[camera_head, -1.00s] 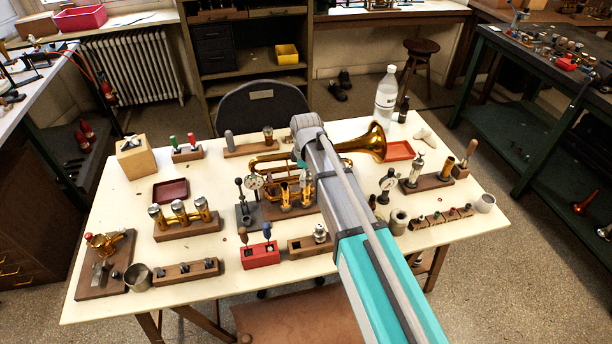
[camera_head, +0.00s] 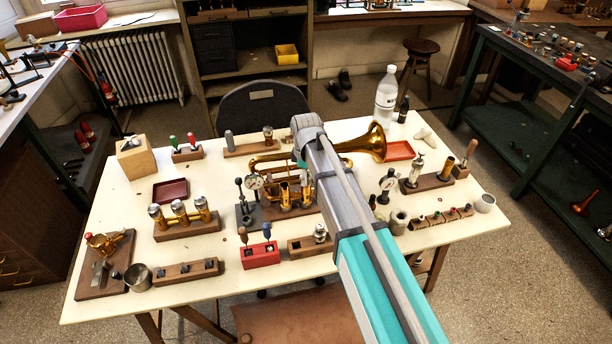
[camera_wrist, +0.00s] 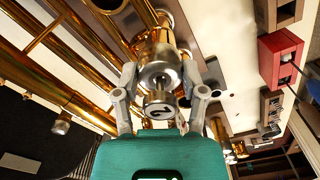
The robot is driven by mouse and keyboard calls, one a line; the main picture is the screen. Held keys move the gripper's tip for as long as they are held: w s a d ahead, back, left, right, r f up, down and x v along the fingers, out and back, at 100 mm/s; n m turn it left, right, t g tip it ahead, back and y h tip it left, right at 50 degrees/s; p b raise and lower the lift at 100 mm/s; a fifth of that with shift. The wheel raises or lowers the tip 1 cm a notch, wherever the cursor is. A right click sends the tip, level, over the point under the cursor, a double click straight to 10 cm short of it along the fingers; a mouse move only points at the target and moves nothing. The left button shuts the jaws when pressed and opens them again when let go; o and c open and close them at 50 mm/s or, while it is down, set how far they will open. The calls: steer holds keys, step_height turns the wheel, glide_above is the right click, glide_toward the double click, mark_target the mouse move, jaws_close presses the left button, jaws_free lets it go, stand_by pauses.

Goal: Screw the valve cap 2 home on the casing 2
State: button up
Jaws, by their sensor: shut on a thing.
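In the wrist view my gripper (camera_wrist: 159,78) is shut, with one finger on each side of a round silvery valve cap (camera_wrist: 160,72). A smaller round button marked 2 (camera_wrist: 158,104) shows on the camera side of the cap. The cap lines up with a brass casing (camera_wrist: 152,36) of the horn behind it; I cannot tell how closely it is seated or threaded. In the head view the brass horn (camera_head: 372,144) lies at the table's middle, with its upright valve casings (camera_head: 285,193) left of my arm. My arm hides the fingers and cap there.
A dial gauge stand (camera_head: 246,205) stands close left of the casings. A red block (camera_head: 261,254) and a wooden block (camera_head: 310,245) stand in front. A rack of silver-topped valves (camera_head: 187,226) is further left. Bare tabletop (camera_head: 130,215) shows at the left.

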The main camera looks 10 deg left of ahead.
jaws_close()
steer(key=m, duration=0.4)
steer(key=shift+m, duration=0.6)
steer(key=m, duration=0.4)
steer(key=shift+m, duration=0.6)
